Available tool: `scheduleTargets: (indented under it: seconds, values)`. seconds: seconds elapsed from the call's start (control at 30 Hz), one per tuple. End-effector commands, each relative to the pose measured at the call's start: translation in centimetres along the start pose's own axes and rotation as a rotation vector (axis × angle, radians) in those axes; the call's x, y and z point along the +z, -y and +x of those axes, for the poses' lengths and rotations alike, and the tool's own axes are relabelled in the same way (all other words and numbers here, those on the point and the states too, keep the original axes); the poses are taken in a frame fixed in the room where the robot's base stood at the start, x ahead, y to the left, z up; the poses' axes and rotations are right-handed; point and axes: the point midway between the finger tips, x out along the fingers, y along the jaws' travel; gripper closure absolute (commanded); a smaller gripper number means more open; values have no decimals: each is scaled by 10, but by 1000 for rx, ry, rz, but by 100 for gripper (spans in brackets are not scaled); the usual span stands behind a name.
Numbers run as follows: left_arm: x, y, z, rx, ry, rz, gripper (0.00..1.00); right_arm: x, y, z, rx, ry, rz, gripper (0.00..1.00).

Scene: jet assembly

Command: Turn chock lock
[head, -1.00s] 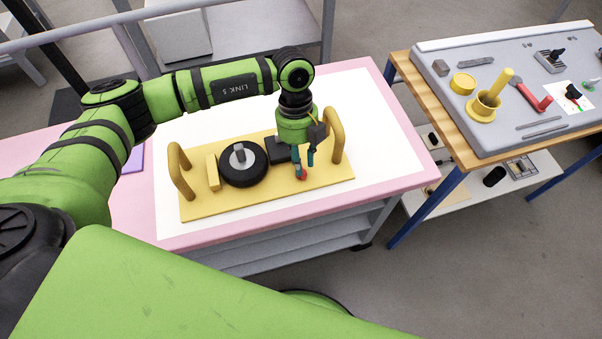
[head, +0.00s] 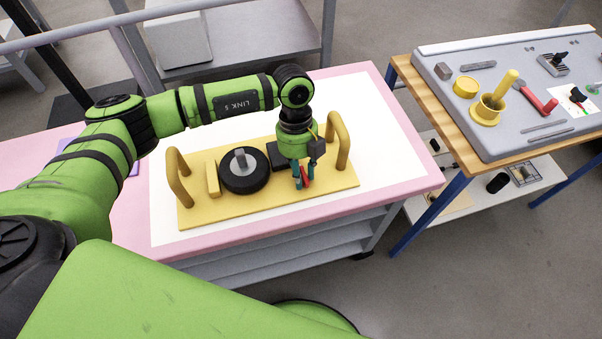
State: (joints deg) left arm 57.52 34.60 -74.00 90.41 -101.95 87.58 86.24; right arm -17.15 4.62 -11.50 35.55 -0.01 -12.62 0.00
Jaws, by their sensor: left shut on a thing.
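A yellow chock board (head: 215,213) with two upright yellow handles (head: 177,178) lies on the white mat of the pink table. A black wheel with a grey hub (head: 243,172) sits on it, with a yellow block (head: 212,179) to its left and a dark block (head: 276,154) to its right. The chock lock, a small red part (head: 306,176), shows at the right part of the board. My left gripper (head: 301,181) points down there, its teal fingers shut on the red lock. The lock's base is partly hidden by the fingers. My right gripper is not in view.
The right handle (head: 342,143) of the board stands close beside my left gripper. A wooden-topped table (head: 441,105) at the right holds a grey tool panel (head: 450,90) with a yellow cup and a red-handled tool. The white mat (head: 375,165) is clear right of the board.

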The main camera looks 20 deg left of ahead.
Motion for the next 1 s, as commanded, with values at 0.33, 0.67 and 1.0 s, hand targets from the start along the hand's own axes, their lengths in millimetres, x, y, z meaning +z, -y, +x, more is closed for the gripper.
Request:
scheduleTargets:
  seconds: [0.33,0.67,1.0]
  values:
    - [-2,0,0,-4,-3,-14,99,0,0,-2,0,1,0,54]
    - [-2,0,-3,-74,-3,-288,99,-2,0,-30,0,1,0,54]
    - [0,1,0,-112,1,-426,100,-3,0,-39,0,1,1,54]
